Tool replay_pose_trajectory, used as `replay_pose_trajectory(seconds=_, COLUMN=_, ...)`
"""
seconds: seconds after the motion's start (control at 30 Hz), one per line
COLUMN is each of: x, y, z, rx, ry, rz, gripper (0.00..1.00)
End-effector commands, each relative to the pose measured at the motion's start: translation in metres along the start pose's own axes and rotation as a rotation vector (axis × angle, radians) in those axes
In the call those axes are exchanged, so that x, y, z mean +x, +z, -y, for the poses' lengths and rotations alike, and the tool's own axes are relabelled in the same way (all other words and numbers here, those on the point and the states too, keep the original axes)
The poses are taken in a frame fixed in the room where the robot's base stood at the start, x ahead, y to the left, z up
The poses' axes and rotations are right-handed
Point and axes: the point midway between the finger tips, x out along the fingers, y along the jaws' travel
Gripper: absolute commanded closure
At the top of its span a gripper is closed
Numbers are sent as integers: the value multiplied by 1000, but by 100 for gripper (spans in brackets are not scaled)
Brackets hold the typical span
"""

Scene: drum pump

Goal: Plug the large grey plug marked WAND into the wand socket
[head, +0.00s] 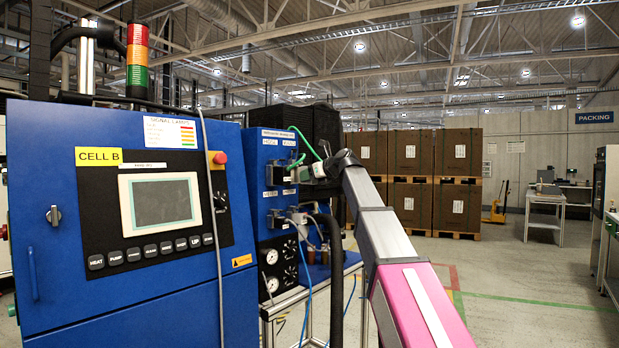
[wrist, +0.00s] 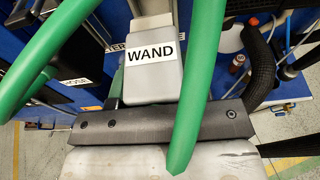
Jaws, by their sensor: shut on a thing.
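The large grey plug (wrist: 152,75) shows its WAND label in the wrist view, in front of the blue panel. My gripper (wrist: 150,100) is shut on it. In the head view my gripper (head: 318,171) reaches left to the narrow blue cabinet face (head: 262,204). A dark upper socket housing (head: 273,174) is on that face, just left of the gripper. A green cable (wrist: 203,70) loops close to the camera and covers part of the view. The plug's front end is hidden, so I cannot tell whether it touches or sits in a socket.
A HOSE label (wrist: 75,82) shows left of the plug. Below the upper socket, a grey connector (head: 293,216) with cables sits on the cabinet face. Pressure gauges (head: 271,270) and a thick black hose (head: 336,285) are lower down.

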Motion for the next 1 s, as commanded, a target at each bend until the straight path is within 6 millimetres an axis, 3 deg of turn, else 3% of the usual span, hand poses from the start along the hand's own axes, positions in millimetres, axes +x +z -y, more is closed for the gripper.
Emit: replay_pose_trajectory(seconds=1.0, x=6, y=2, z=0, rx=0, ry=0, rz=0, gripper=86)
